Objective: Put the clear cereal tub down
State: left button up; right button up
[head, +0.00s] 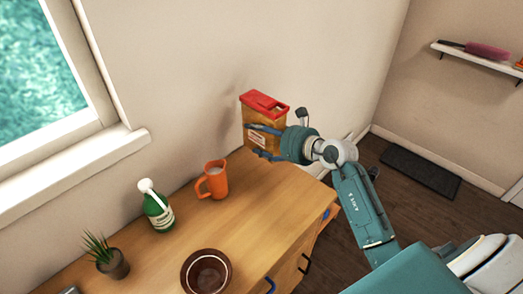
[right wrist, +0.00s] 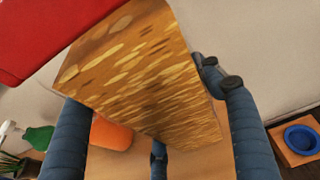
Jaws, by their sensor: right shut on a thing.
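The clear cereal tub (head: 259,118) has a red lid and brownish-yellow cereal inside. In the head view it is close to the wall, above the far right end of the wooden counter (head: 245,228). My right gripper (head: 264,141) is shut on the tub, with its blue fingers around the sides. In the right wrist view the tub (right wrist: 140,75) fills the middle between my dark blue fingers (right wrist: 160,130), with the red lid at upper left. I cannot tell whether its base touches the counter. My left gripper is in neither view.
An orange mug (head: 214,180) stands on the counter left of the tub. A green bottle (head: 158,211), a potted plant (head: 108,257) and a brown bowl (head: 207,274) are further left and nearer. Bare counter lies right of the mug. A window is at left.

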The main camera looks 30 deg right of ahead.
notch_tip(320, 180, down, 6)
jog(key=shift+f, duration=0.25)
jog(key=shift+f, duration=0.15)
jog(key=o, duration=1.4)
jog(key=shift+o, duration=0.2)
